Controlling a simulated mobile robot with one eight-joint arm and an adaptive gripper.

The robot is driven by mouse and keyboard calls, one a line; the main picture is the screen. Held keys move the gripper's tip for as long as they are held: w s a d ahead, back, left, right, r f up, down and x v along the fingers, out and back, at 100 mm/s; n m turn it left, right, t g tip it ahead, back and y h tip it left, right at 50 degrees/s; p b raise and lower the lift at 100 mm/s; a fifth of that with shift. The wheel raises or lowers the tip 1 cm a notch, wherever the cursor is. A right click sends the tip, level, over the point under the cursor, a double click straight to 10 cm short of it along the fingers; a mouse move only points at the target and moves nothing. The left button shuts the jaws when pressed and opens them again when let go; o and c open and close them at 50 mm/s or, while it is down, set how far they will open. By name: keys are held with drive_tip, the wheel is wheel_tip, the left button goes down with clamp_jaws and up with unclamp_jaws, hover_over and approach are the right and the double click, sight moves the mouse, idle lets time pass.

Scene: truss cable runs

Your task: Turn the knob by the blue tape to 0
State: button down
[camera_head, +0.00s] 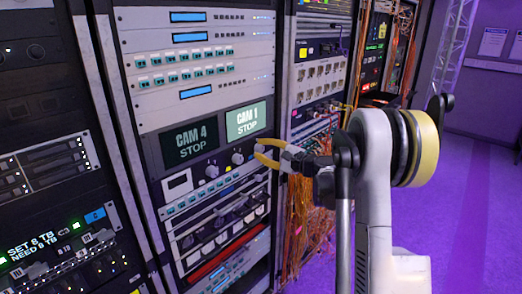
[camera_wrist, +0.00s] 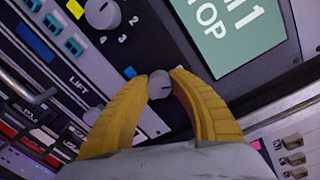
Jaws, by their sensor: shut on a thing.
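The small grey knob (camera_wrist: 159,86) by the blue tape sits between my yellow fingertips in the wrist view. The blue tape (camera_wrist: 130,72) is a small patch just left of it. My gripper (camera_wrist: 161,84) is shut on this knob, one finger on each side. The fingers and the turned view hide most of the dial markings, and I cannot read where the knob points. In the head view, my gripper (camera_head: 259,151) reaches the panel below the CAM 1 screen, with the knob (camera_head: 260,149) between its tips.
A second grey knob (camera_wrist: 102,13), with printed numbers and yellow tape (camera_wrist: 75,9) beside it, is at upper left in the wrist view. The CAM 1 STOP screen (camera_head: 246,121) is just above my gripper. Orange cables (camera_head: 304,220) hang to the right.

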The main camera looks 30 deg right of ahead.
drive_tip(key=n, duration=0.4)
drive_tip(key=shift+n, duration=0.3)
idle(0.3)
drive_tip(key=c, duration=1.1)
unclamp_jaws()
drive_tip(key=shift+a, duration=0.1)
drive_tip(key=v, duration=1.2)
drive_tip(key=shift+s+a+r, duration=0.1)
drive_tip(key=shift+r, duration=0.1)
